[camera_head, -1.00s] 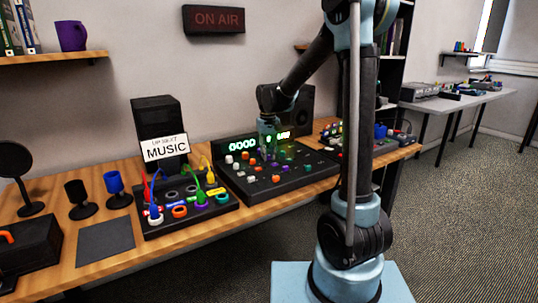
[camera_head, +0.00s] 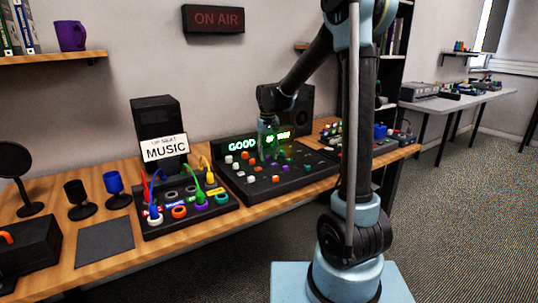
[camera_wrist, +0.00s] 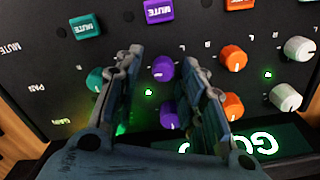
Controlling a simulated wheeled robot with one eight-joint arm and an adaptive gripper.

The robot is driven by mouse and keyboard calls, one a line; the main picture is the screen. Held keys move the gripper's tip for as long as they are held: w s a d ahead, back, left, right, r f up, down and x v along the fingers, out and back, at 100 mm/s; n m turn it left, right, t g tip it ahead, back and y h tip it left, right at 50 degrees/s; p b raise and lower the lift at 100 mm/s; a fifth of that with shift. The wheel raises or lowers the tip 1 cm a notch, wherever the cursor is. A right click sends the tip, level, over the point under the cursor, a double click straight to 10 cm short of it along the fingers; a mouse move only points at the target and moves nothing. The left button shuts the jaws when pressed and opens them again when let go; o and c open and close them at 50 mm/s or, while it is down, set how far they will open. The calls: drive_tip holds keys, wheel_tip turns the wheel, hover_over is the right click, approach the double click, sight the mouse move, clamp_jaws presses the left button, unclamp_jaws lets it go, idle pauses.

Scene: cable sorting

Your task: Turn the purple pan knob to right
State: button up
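The purple pan knob (camera_wrist: 163,68) is in the PAN row of the mixer panel. In the wrist view it lies between the two fingertips of my gripper (camera_wrist: 161,58). The fingers are apart, with dark panel showing between each finger and the knob. A second purple knob (camera_wrist: 168,106), in the GAIN row, also lies between the fingers, closer to the palm. In the head view my gripper (camera_head: 269,148) points down over the mixer (camera_head: 291,183); the purple pan knob is hard to make out there.
Beside the fingers are a teal pan knob (camera_wrist: 97,79), an orange pan knob (camera_wrist: 233,58) and an orange gain knob (camera_wrist: 231,106). A purple mute button (camera_wrist: 158,11) sits beyond the fingertips. Left of the mixer is a patch box (camera_head: 185,220) with coloured cables.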

drive_tip(key=shift+s, duration=0.1)
drive_tip(key=shift+r, duration=0.1)
drive_tip(key=shift+r, duration=0.25)
wheel_tip(320, 180, up, 11)
idle(0.5)
drive_tip(key=shift+r, duration=0.1)
